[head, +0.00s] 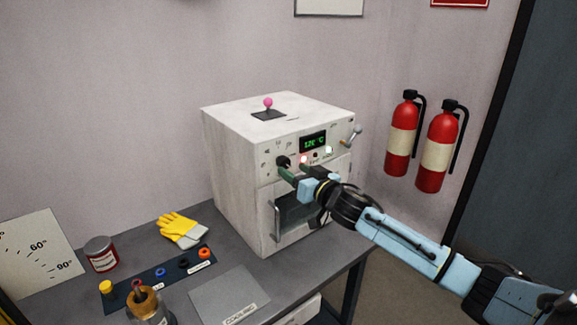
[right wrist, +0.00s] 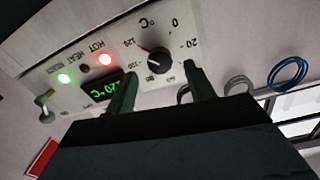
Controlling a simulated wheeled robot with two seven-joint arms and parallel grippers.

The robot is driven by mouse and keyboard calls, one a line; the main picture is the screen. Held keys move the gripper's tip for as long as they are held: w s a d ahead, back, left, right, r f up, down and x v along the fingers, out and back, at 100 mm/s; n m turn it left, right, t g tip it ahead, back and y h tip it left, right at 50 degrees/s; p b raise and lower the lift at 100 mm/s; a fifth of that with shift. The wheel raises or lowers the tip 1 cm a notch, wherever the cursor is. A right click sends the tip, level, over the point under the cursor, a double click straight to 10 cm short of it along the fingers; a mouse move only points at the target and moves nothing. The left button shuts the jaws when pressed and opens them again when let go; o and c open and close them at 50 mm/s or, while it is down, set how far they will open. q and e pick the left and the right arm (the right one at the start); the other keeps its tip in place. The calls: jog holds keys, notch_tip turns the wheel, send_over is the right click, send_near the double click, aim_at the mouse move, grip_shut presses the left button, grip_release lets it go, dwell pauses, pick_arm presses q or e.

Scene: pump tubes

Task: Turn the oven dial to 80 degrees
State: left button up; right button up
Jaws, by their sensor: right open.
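The white oven (head: 232,160) stands on the grey table, its front facing right. Its black dial (head: 283,161) is on the upper left of the front panel. In the right wrist view, which is upside down, the dial (right wrist: 158,62) has a red-tipped pointer near the 120 mark. The green display (head: 313,141) appears to read 120 °C. My right gripper (head: 287,172) is open at the dial; in the right wrist view its fingers (right wrist: 160,72) are spread on either side of the knob. I cannot tell whether they touch it. My left gripper is not in view.
A pink-topped lever (head: 268,103) is on the oven's top and a metal lever (head: 352,134) at the panel's right. The oven door handle (head: 277,222) is below the dial.

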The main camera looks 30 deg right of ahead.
aim_at(286, 164)
jog(key=shift+w+a, duration=0.1)
jog(key=shift+w, duration=1.75)
jog(key=c, duration=1)
